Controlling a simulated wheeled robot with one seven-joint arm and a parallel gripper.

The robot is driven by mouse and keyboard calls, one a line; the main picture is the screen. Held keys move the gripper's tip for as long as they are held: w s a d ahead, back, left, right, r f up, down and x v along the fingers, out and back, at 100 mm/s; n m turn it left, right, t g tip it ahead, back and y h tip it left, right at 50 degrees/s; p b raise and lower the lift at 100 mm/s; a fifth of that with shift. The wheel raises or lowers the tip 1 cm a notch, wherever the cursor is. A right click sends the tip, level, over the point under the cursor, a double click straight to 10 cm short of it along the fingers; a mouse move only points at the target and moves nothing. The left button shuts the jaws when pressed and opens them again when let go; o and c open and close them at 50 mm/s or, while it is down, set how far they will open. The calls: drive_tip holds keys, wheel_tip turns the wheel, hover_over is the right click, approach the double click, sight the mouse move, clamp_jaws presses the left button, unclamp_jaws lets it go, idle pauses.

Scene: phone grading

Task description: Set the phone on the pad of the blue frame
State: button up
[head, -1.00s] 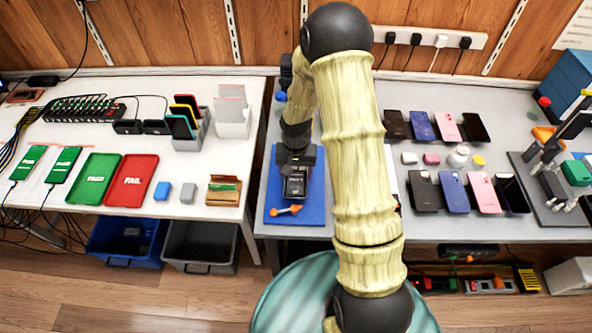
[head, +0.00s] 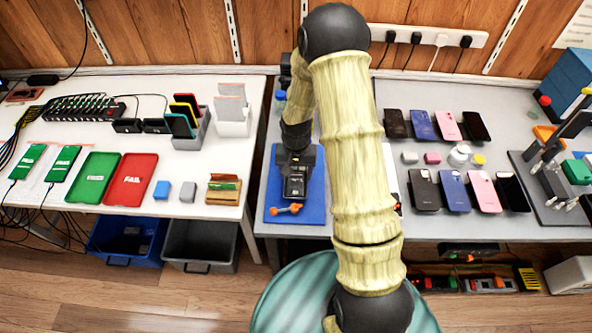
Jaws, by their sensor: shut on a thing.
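My gripper (head: 297,160) points down over the blue mat (head: 314,208), left of my arm. It is shut on a dark phone (head: 295,184), whose near part shows below the fingers with small pale marks on it. I cannot tell whether the phone touches the mat or is just above it. A blue boxy fixture (head: 566,82) stands at the far right edge, partly cut off by the picture. It may be the blue frame; I cannot make out a pad on it.
An orange-handled tool (head: 286,209) lies on the mat's near part. A dark fixture (head: 548,190) stands further right. My arm hides the table's middle.

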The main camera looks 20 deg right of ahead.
drive_tip(key=o, duration=1.3)
drive_tip(key=shift+o, duration=0.2)
drive_tip(key=shift+r+p, duration=0.55)
drive_tip(key=shift+r, duration=0.15)
wheel_tip(320, 180, up, 7)
drive_tip(key=p, duration=0.5)
idle(0.5)
idle(0.6)
drive_tip(key=s+r+n+t, duration=0.2)
drive_tip(key=s+r+n, duration=0.1)
drive_tip(key=s+r, duration=1.1)
wheel_tip(320, 180, up, 4)
drive_tip(key=shift+s+f+n+t, duration=0.2)
drive_tip(key=shift+s+n+t, duration=0.1)
drive_tip(key=shift+s, duration=0.1)
